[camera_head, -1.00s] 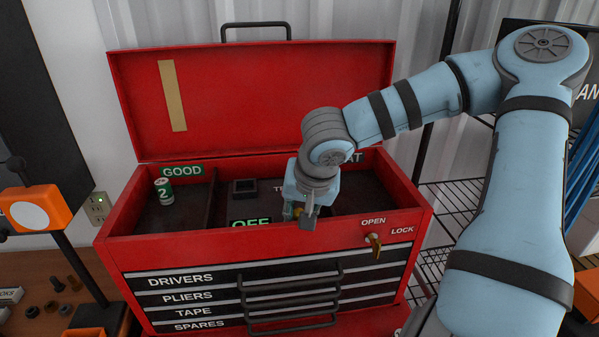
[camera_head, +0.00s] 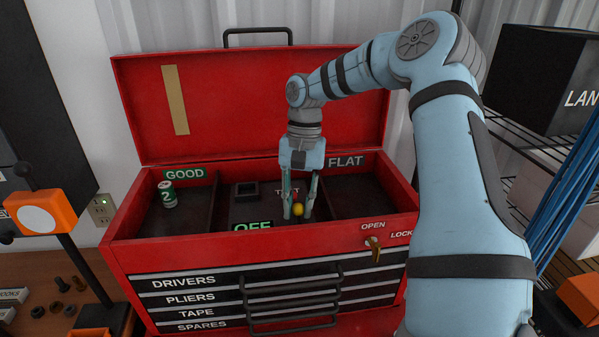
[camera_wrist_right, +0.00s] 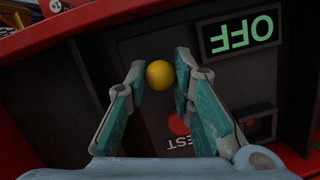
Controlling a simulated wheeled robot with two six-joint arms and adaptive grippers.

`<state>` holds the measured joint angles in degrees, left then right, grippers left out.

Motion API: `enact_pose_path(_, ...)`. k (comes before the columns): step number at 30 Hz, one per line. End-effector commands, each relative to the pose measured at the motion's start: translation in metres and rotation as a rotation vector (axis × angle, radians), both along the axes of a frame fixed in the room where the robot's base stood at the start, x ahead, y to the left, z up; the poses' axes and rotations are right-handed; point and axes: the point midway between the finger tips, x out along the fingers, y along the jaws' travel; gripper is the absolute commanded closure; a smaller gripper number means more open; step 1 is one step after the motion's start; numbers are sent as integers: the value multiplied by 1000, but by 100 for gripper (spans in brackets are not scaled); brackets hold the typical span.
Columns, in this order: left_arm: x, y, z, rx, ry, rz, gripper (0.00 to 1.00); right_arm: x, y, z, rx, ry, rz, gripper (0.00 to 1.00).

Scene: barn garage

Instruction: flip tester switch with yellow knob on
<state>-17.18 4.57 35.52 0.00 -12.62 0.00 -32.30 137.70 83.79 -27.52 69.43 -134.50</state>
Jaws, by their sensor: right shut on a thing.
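The tester (camera_head: 244,211) is a dark box in the middle compartment of the open red toolbox. Its display (camera_head: 253,226) reads OFF in green; the display also shows in the right wrist view (camera_wrist_right: 241,32). The tester switch has a round yellow knob (camera_head: 298,209), also near the middle of the right wrist view (camera_wrist_right: 159,75). My right gripper (camera_head: 297,213) reaches down from above, its fingers on either side of the yellow knob and shut on it. A red round patch (camera_wrist_right: 179,124) marked TEST lies beside the knob. My left gripper is out of view.
The red toolbox (camera_head: 130,255) has its lid up behind the tester. The FLAT compartment (camera_head: 355,205) at right looks empty. A brass key (camera_head: 374,248) sticks out in front.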

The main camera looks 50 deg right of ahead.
Motion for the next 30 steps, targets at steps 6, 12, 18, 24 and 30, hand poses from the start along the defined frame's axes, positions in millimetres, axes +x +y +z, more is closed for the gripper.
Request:
enact_pose_path(6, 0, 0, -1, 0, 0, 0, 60, 7, -6, -4, 106, 132, -1, 100)
enact_pose_path(12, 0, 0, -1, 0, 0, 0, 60, 11, -9, -6, 179, 215, -1, 100)
enact_pose_path(18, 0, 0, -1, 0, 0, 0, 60, 12, -11, -7, 218, 259, 0, 100)
enact_pose_path(24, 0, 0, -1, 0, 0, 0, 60, 13, -11, -7, 232, 275, 1, 100)
enact_pose_path(30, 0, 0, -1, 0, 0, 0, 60, 13, -11, -7, 231, 275, 0, 100)
